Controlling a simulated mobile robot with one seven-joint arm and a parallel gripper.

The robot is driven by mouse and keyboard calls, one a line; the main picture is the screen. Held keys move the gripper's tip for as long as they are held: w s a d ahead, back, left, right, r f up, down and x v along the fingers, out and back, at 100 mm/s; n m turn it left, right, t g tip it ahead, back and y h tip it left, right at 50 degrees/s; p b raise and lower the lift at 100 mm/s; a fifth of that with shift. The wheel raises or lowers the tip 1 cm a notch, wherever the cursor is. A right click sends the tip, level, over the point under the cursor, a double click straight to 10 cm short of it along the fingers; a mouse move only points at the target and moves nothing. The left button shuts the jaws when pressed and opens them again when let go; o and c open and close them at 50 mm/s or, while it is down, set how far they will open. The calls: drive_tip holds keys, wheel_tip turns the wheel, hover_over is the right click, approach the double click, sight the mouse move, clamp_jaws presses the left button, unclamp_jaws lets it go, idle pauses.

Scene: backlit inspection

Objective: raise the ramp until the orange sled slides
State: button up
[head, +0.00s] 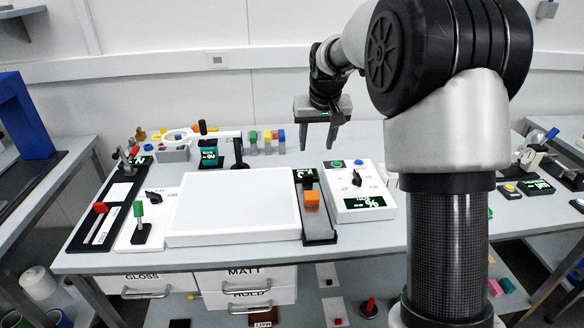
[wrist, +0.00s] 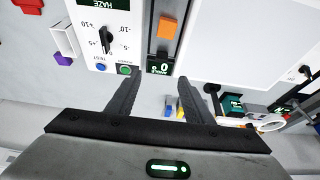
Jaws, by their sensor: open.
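The orange sled (head: 312,199) sits on the dark narrow ramp (head: 318,228), between the white light panel and the haze box. It also shows at the top of the wrist view (wrist: 167,27). A small display (head: 306,175) at the ramp's far end shows a green reading; in the wrist view the angle display (wrist: 160,68) reads 0. The ramp looks flat. My gripper (head: 318,144) is open and empty, above the table's back part beyond the ramp's far end. Its spread fingers also show in the wrist view (wrist: 172,86).
The white light panel (head: 233,205) lies left of the ramp. The white haze box (head: 361,191) with a black knob stands right of it. Several coloured blocks (head: 267,140) stand at the back. A red-handled lever (head: 100,208) and a green-handled one (head: 139,210) stand at left.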

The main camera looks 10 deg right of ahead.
sight(308, 175)
drive_tip(key=x, duration=1.2)
drive_tip(key=b+x, duration=0.1)
drive_tip(key=x, duration=0.6)
drive_tip(key=shift+w+a+r, duration=0.1)
drive_tip(key=shift+w+a, duration=0.2)
drive_tip(key=shift+w, duration=0.15)
clamp_jaws()
drive_tip(key=shift+b, duration=0.3)
